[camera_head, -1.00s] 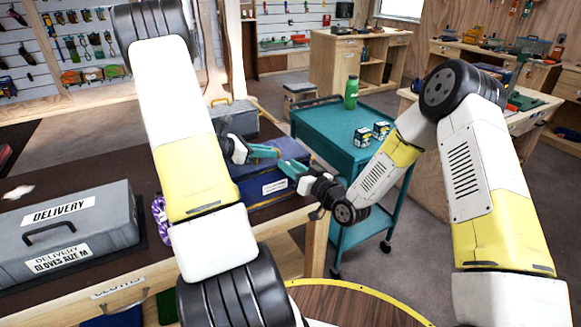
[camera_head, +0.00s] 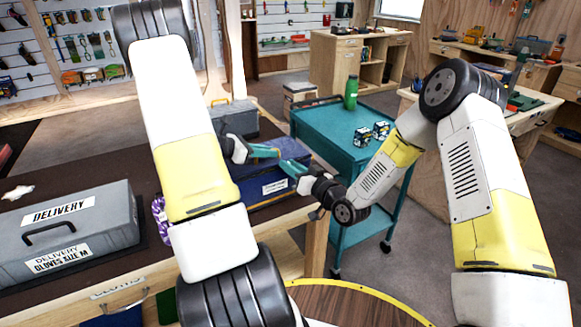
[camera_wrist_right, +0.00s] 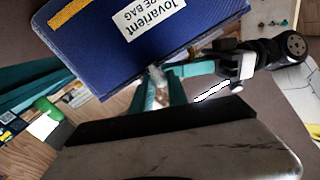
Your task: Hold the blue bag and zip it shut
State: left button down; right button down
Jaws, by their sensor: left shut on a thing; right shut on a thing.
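The blue bag (camera_head: 255,190) lies on the dark table top, with a white label on its front side. In the right wrist view the bag (camera_wrist_right: 150,50) fills the upper middle, with a yellow strip at its upper left. My left gripper (camera_head: 277,153) has its teal fingers at the bag's top, shut on the bag. My right gripper (camera_head: 282,164) reaches in from the right, shut at the bag's upper edge close to the left fingers. Its teal fingers (camera_wrist_right: 160,90) meet a small pale piece beside the bag, seemingly the zip pull. The zip line itself is mostly hidden.
A grey delivery case (camera_head: 70,235) stands at the left of the table, and another grey case (camera_head: 236,118) stands behind the bag. Purple rope (camera_head: 160,218) lies left of the bag. A teal cart (camera_head: 325,125) with a green bottle (camera_head: 351,92) and small boxes (camera_head: 372,133) stands behind my right forearm.

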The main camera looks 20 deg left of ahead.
dwell(0.6)
jog(key=s+a, duration=0.2)
jog(key=s, duration=0.1)
jog(key=shift+a+f, duration=0.1)
jog(key=c, duration=1.3)
grip_release()
jog(key=shift+w, duration=0.1)
jog(key=v, duration=1.2)
jog(key=shift+w, duration=0.1)
pick_arm(q)
jog(key=c, duration=1.4)
grip_release()
